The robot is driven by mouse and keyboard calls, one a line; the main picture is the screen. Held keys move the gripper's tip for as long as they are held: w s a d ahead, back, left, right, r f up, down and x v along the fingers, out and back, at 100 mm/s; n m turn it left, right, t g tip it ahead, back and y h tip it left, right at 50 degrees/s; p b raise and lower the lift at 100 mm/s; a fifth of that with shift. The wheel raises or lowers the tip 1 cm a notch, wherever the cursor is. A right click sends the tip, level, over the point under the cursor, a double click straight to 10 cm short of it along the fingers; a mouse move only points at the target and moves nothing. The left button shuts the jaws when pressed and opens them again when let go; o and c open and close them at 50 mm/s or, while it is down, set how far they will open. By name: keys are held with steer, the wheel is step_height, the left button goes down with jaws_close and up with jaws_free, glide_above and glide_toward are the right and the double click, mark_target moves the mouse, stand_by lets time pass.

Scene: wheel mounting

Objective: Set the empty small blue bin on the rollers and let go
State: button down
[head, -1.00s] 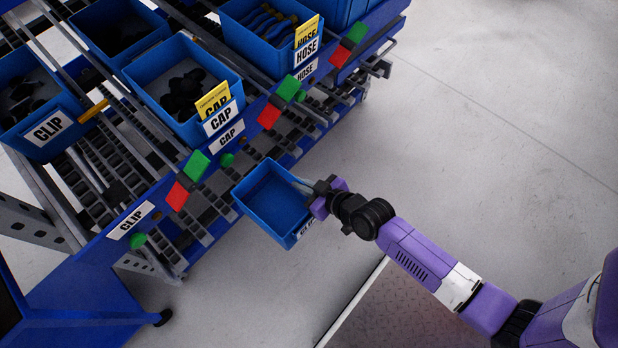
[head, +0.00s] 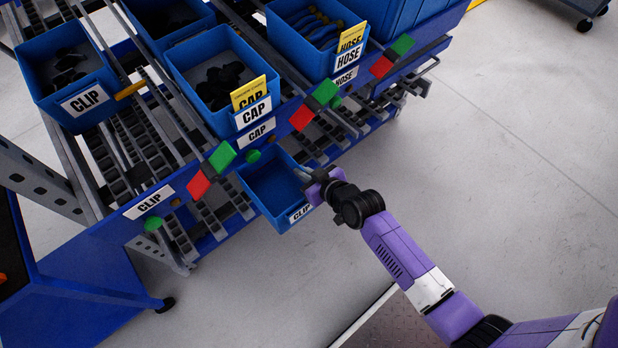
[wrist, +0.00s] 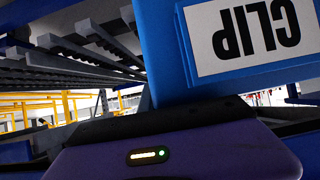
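The small blue bin (head: 270,190) is empty and hangs in my gripper (head: 316,182) at the front edge of the rack. Its label reads CLIP, and the bin with this label (wrist: 255,35) fills the upper right of the wrist view. My gripper is shut on the bin's right wall; the fingertips are partly hidden. The lower rollers (head: 220,210) show just left of the bin, below the rack's front rail. The bin's far end reaches under the rail beside the green knob; I cannot tell whether it touches the rollers.
Red and green tags (head: 210,170) stick out along the front rail (head: 130,225). A blue cart (head: 80,285) is at lower left.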

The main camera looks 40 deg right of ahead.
mark_target(279, 154)
steer(key=shift+w+f+b, duration=0.3)
steer(key=shift+w+b, duration=0.5)
steer(key=shift+w, duration=0.85)
steer(key=shift+w+f+b, duration=0.3)
steer(key=shift+w+b, duration=0.45)
steer(key=shift+w, duration=0.9)
steer(key=shift+w+f+b, duration=0.3)
steer(key=shift+w+b, duration=0.5)
steer(key=shift+w, duration=0.85)
steer(key=shift+w+f+b, duration=0.15)
steer(key=shift+f+b, duration=0.1)
steer(key=shift+b, duration=0.05)
steer(key=shift+f+b, duration=0.7)
steer(key=shift+f, duration=0.15)
steer(key=c, duration=1.6)
jaws_free()
steer(key=shift+o, duration=0.2)
steer(key=shift+r, duration=0.1)
